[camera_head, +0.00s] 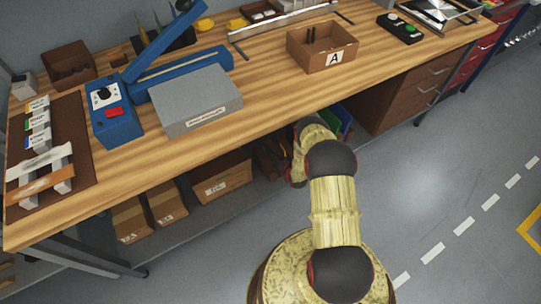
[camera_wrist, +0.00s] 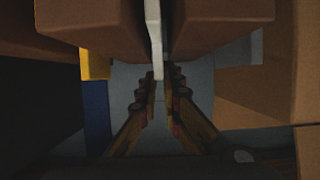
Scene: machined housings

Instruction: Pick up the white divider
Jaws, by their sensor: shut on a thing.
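The white divider (camera_wrist: 154,38) is a thin upright strip in the wrist view, standing in the narrow gap between two brown boxes. My gripper (camera_wrist: 161,78) is shut on its near end, with the dark ridged fingers on either side of the strip. The far part of the divider runs out of the top of the wrist view. In the head view my arm reaches to the space under the wooden bench, and my gripper and the divider are hidden there.
A brown box stands close on the left (camera_wrist: 95,28) and another on the right (camera_wrist: 215,25) of the divider. A cardboard box (camera_wrist: 262,100) is at the right, and a blue and a yellow item are at the left. The bench (camera_head: 270,100) overhangs the shelf.

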